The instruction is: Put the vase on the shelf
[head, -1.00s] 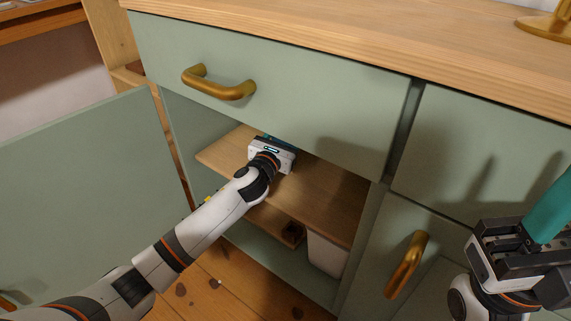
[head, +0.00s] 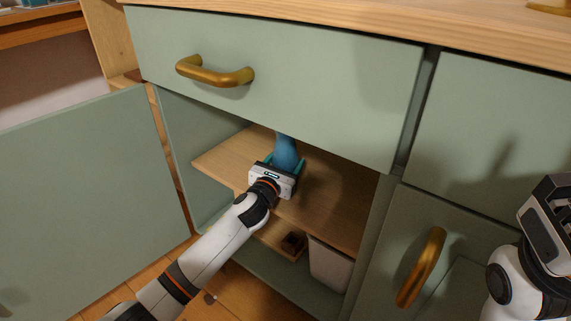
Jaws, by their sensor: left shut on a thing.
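The blue vase (head: 286,149) is inside the open lower cabinet, over the wooden shelf (head: 335,205). Its top is hidden behind the drawer front. My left gripper (head: 285,163) reaches in from the front, with its teal fingers on both sides of the vase, shut on it. I cannot tell whether the vase's base touches the shelf. My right gripper (head: 550,205) is at the right edge of the view, away from the vase, and its fingers are cut off.
The open green door (head: 90,190) stands left of the cabinet opening. The drawer front (head: 300,80) with a brass handle (head: 215,75) overhangs the shelf. A white bin (head: 330,264) and a small dark item (head: 293,243) are below the shelf. Bare shelf lies right of my gripper.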

